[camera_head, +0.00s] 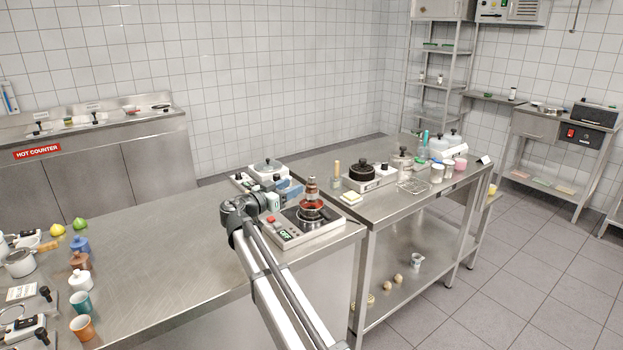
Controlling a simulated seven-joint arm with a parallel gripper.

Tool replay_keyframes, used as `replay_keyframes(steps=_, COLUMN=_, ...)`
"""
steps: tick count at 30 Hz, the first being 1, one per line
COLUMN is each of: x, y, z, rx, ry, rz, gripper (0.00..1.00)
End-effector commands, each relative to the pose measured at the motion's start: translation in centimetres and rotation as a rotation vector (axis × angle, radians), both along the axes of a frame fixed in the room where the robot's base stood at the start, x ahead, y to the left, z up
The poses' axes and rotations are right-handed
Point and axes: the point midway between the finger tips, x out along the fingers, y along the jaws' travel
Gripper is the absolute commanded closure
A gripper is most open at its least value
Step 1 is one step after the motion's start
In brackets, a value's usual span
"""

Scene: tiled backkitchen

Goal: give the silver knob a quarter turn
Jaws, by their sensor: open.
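My gripper (291,189) is at the end of the dark wrist, over the back right part of the near steel table. It is open, and its fingertips are small and hard to make out. It is beside a hot plate (325,225) with a red knob (271,219), a lit green display and a dark vessel with reddish contents (311,209) on top. Another cooker with a lidded pot (268,168) stands just behind my gripper. I cannot clearly pick out a silver knob; it may be too small or hidden by my arm or gripper.
Cups, jars and pots (81,281) line the table's left end. The table's middle (165,235) is clear. A second steel table (405,203) on the right holds a cooker with a black pot (362,172), a wire rack and several jars.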

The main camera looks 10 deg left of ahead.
Motion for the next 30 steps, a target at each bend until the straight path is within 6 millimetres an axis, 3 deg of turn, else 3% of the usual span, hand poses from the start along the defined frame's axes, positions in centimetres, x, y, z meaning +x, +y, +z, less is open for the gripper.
replay_keyframes(steps=6, x=3.5, y=-2.3, z=0.0, rx=-0.001, ry=0.001, rz=-0.003, gripper=0.50)
replay_keyframes(steps=15, x=7.0, y=-4.7, z=0.0, rx=0.000, ry=0.001, rz=-0.002, gripper=0.50)
replay_keyframes(steps=30, x=8.3, y=-5.7, z=0.0, rx=-0.001, ry=0.001, rz=-0.001, gripper=0.50)
